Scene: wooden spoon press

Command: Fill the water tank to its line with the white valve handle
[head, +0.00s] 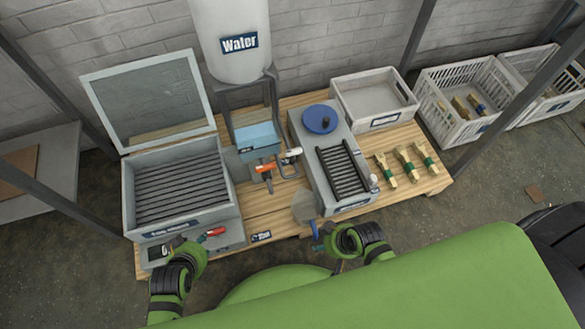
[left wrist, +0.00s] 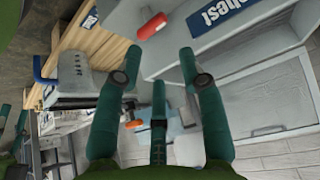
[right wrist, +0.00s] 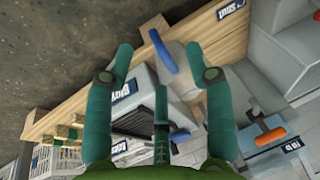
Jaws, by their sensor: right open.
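The white water container (head: 230,40), labelled "Water", stands at the back above a small blue-tinted tank (head: 257,135). The fill line and the exact level are too small to read. The white valve handle (head: 293,153) is just right of the tank's front, beside an orange handle (head: 265,168). Neither gripper touches the white handle. My left gripper (left wrist: 162,50) is open and empty, near a red handle (left wrist: 152,25) on the left steel box's front. My right gripper (right wrist: 158,48) is open at the bench's front edge, close to a blue handle (right wrist: 162,50); contact is unclear.
The lidded steel box (head: 180,190) fills the left of the wooden bench. Right of the tank stands a grey unit with a blue disc (head: 320,119) and a black rack (head: 343,170). Wooden pieces (head: 405,165), a grey tray (head: 375,100) and white crates (head: 460,100) lie farther right.

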